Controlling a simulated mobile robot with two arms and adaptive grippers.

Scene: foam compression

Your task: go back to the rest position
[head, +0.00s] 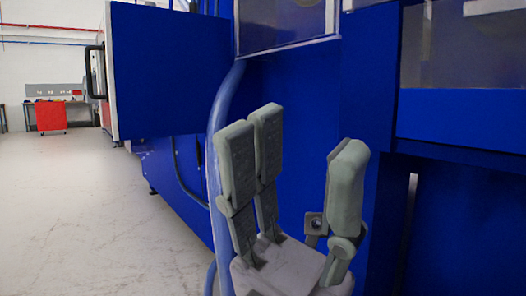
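My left gripper (300,170) is large in the lower middle of the head view, with its grey-green fingers pointing up. Two fingers stand on the left and one on the right, with a wide empty gap between them. It is open and holds nothing. It is in front of a big blue machine (300,110); whether it touches the machine cannot be told, but it looks apart from it. My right gripper is not in this view.
A curved blue-grey hose or pipe (220,100) runs down close behind the gripper's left fingers. A blue panel (170,70) juts out at the left. Bare pale floor (80,210) lies free at the left. A red cabinet (51,116) stands far back.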

